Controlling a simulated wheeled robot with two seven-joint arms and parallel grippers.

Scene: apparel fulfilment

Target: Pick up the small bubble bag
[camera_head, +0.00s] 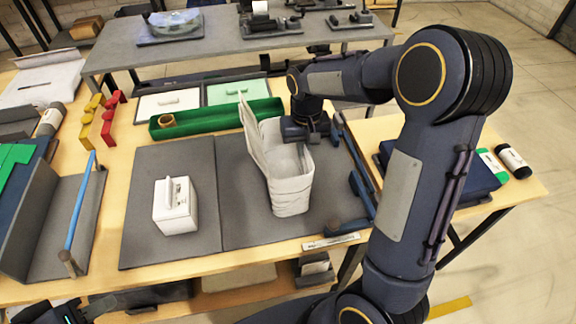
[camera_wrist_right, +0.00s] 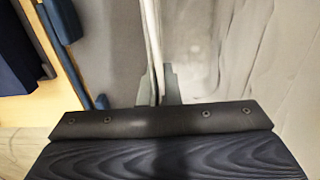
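A white, open-topped bag (camera_head: 290,190), which I take to be the small bubble bag, stands on the right part of the grey mat with a tall flap raised on its left side. My right gripper (camera_head: 306,138) is at the bag's far upper edge. In the right wrist view its two fingers (camera_wrist_right: 158,88) close on a thin pale edge of the bag (camera_wrist_right: 154,40), with the bag's wrinkled side (camera_wrist_right: 270,60) to the right. My left gripper (camera_head: 68,312) is only partly in view at the bottom left, away from the bag; its fingers are unclear.
A white box-like item (camera_head: 176,212) sits on the left part of the grey mat (camera_head: 140,240). A long green tray (camera_head: 225,118) lies behind the mat. A grey stand with a blue rod (camera_head: 82,195) is at left. Dark bars edge the mat's right side.

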